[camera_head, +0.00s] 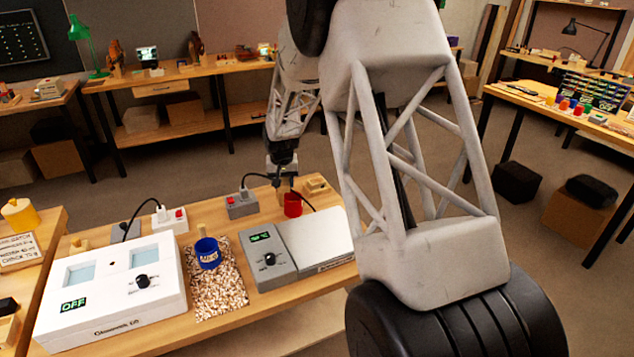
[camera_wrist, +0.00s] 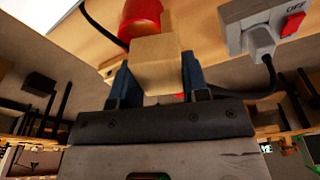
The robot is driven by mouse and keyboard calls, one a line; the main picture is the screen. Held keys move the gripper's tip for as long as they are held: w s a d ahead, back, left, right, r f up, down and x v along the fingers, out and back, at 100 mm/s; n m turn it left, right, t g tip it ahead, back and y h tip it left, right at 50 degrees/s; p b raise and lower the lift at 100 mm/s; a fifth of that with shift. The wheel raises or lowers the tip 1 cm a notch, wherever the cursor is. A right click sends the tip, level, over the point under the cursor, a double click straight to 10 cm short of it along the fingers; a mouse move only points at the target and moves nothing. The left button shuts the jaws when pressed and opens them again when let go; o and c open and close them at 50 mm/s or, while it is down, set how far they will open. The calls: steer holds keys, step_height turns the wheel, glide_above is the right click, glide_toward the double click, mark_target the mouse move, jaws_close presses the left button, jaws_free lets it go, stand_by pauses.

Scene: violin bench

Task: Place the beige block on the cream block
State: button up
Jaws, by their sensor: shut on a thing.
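My gripper (camera_wrist: 154,78) is shut on a beige block (camera_wrist: 155,62), with one dark blue finger on each side of it. In the head view my gripper (camera_head: 284,180) is over the back right part of the bench, just behind and left of a red mug (camera_head: 293,205). The held block is small and partly hidden there. A low, light wooden piece (camera_head: 315,185) lies behind the red mug at the bench's back right. Another small wooden piece (camera_head: 79,246) stands at the back left. I cannot tell which of them, if either, is the cream block.
A grey switch box (camera_head: 241,205) with a plug stands left of the red mug; it also shows in the wrist view (camera_wrist: 262,30). A blue mug (camera_head: 208,253) stands on a speckled mat (camera_head: 222,298). A white device (camera_head: 110,290) and a grey device (camera_head: 268,262) flank the mat.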

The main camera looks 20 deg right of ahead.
steer(key=s+d+f+m+g, duration=0.1)
steer(key=s+d+m, duration=0.1)
steer(key=d+m, duration=0.4)
steer(key=s+d+f+m+h, duration=0.1)
steer(key=s+d+m, duration=0.2)
steer(key=d+m, duration=0.3)
steer(key=shift+f+m+g, duration=0.3)
steer(key=shift+m+g, duration=0.1)
steer(key=shift+m, duration=0.7)
steer(key=shift+d, duration=0.1)
steer(key=shift+w, duration=0.1)
glide_above(318, 180)
steer(key=shift+a+f, duration=0.25)
steer(key=shift+f, duration=0.5)
steer(key=shift+f, duration=1.75)
